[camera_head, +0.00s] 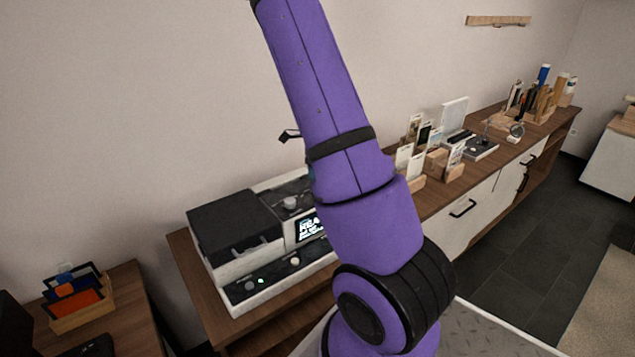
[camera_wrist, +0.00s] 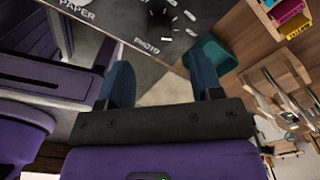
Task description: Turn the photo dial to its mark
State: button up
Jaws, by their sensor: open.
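In the head view, the white and black machine (camera_head: 224,270) stands on the wooden counter, with knobs and a lit screen. My purple arm hides its right part, and my gripper is not visible there.
The counter (camera_head: 185,262) runs back to the right, with card holders (camera_head: 437,160) and bottles farther along. A small organizer (camera_head: 80,312) stands on a desk at lower left. In the wrist view, a teal container (camera_wrist: 208,60) and a wooden rack (camera_wrist: 275,75) lie right of my fingers.

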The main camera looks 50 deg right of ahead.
jog(key=shift+r, duration=2.35)
jog(key=s+a+r+n+t+y, duration=0.2)
jog(key=s+a+r+n, duration=0.1)
jog(key=a+r+n, duration=1.35)
jog(key=s+a+r+n+t+h, duration=0.1)
jog(key=s+a+r+n, duration=0.2)
jog(key=s+a+n, duration=0.3)
jog(key=s+a+r+n+t+h, duration=0.1)
jog(key=s+a+r+n+t, duration=0.1)
jog(key=s+a+r+n, duration=0.2)
jog(key=s+a+n, duration=0.3)
jog(key=s+a, duration=0.1)
jog(key=s, duration=0.1)
jog(key=shift+s+a+r, duration=0.15)
jog(key=shift+s, duration=0.25)
